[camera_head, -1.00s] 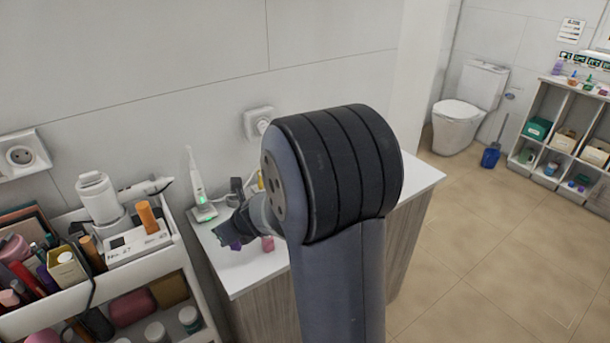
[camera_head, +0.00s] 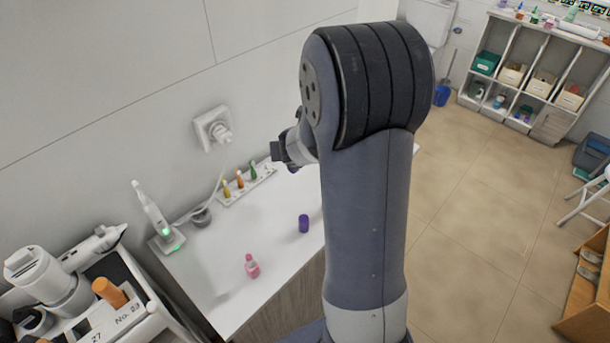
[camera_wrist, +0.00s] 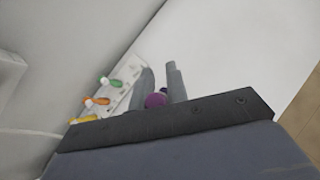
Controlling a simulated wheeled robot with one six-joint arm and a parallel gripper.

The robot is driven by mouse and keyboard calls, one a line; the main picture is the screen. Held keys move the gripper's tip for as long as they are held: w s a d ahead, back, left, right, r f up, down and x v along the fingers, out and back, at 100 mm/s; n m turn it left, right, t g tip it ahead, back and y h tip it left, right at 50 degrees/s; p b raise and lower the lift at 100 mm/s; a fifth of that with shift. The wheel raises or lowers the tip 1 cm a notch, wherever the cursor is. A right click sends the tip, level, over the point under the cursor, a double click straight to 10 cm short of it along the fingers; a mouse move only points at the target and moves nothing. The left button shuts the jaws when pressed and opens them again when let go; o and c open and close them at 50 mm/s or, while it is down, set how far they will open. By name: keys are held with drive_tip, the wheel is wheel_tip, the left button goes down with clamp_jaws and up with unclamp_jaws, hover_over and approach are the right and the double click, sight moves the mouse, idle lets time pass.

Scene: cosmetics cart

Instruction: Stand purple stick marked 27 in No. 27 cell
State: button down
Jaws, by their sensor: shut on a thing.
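My gripper (camera_head: 290,152) is raised over the back of the white counter, partly hidden behind my arm. In the wrist view its two fingers (camera_wrist: 160,82) are shut on a purple stick (camera_wrist: 156,100), of which only a round end shows. A bit of that purple also shows below the gripper in the head view (camera_head: 293,169). I cannot read a number on it. The white cell holder (camera_head: 112,318) is on the cart at lower left, with labels "27" and "No. 23". An orange stick (camera_head: 108,291) stands at the No. 23 side; the No. 27 cell is not clearly visible.
On the counter (camera_head: 225,285) are a purple cylinder (camera_head: 303,223), a pink bottle (camera_head: 251,266), a toothbrush on its charger (camera_head: 153,215) and a white rack of small coloured bottles (camera_head: 246,186). A hair dryer (camera_head: 95,247) and a white device (camera_head: 42,272) crowd the cart behind the holder.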

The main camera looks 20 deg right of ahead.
drive_tip(key=shift+f+b, duration=4.45)
drive_tip(key=shift+f, duration=0.45)
drive_tip(key=shift+f, duration=0.1)
drive_tip(key=c, duration=1.8)
unclamp_jaws()
drive_tip(key=shift+f, duration=0.1)
drive_tip(key=shift+c, duration=0.2)
drive_tip(key=o, duration=0.5)
drive_tip(key=shift+c, duration=0.2)
